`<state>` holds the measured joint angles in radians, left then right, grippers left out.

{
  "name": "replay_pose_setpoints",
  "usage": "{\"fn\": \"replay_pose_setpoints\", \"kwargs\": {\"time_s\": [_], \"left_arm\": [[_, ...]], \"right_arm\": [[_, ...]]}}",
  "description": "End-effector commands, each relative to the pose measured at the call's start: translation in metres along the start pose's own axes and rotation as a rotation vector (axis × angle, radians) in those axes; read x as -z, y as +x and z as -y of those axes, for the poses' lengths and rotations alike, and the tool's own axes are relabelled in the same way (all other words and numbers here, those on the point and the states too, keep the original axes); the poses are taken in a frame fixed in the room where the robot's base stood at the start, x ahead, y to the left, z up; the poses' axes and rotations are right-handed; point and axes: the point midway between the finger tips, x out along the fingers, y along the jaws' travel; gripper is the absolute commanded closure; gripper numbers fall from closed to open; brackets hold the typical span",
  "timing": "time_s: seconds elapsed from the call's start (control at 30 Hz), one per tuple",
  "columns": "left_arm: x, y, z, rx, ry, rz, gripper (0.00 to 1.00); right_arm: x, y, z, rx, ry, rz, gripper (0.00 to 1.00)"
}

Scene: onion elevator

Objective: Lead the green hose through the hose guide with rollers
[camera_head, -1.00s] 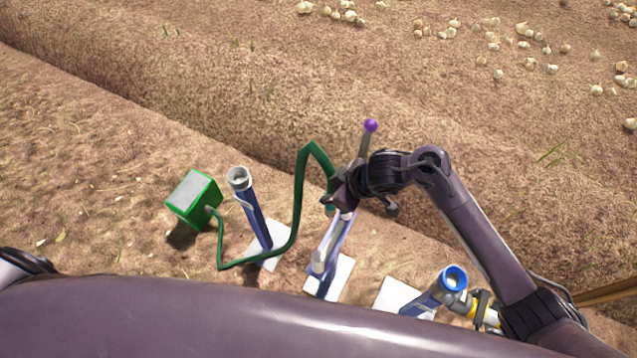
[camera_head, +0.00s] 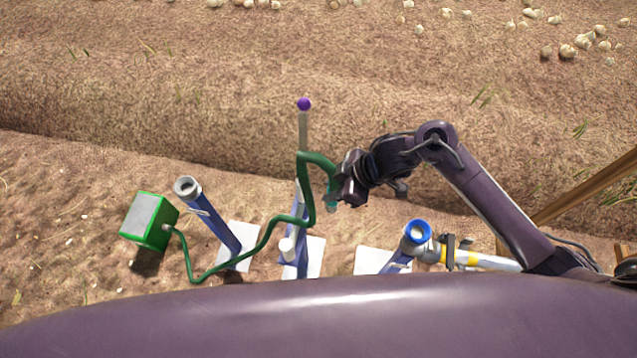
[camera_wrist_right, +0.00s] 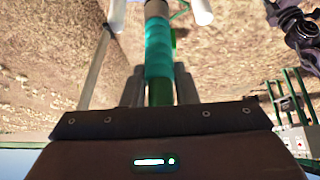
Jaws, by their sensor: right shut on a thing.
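The green hose (camera_head: 268,232) runs from a green box (camera_head: 150,218) at the left, sags, then rises in a loop. My right gripper (camera_head: 338,192) is shut on the hose near its teal end. In the right wrist view the teal end (camera_wrist_right: 159,48) sits between the fingers (camera_wrist_right: 158,88). The middle blue post (camera_head: 301,258), with white rollers (camera_head: 288,246) and a purple-topped rod (camera_head: 304,104), looks like the hose guide. The hose crosses this post in the picture; I cannot tell whether it lies between the rollers. The gripper is to the post's right. My left gripper is out of view.
A blue post with a grey open top (camera_head: 187,188) leans at the left. Another blue post with a blue ring (camera_head: 418,232) stands at the right, beside a grey and yellow pipe (camera_head: 468,258). A wooden beam (camera_head: 590,188) is far right.

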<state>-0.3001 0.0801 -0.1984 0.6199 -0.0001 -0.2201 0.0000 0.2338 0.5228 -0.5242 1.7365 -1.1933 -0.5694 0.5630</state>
Motion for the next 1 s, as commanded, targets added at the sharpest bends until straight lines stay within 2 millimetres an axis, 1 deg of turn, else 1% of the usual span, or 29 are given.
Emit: {"fn": "replay_pose_setpoints", "kwargs": {"time_s": [0.1,0.47,0.53,1.0], "left_arm": [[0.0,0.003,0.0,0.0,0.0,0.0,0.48],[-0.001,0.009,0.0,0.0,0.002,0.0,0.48],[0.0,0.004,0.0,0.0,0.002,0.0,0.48],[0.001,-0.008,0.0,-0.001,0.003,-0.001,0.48]], "right_arm": [[-0.013,-0.007,0.0,-0.001,0.001,0.0,1.0],[-0.05,-0.031,0.0,-0.001,0.0,0.001,1.0],[-0.056,-0.037,0.0,0.0,0.003,0.002,1.0],[-0.103,-0.068,0.0,0.0,0.001,0.002,1.0]]}}
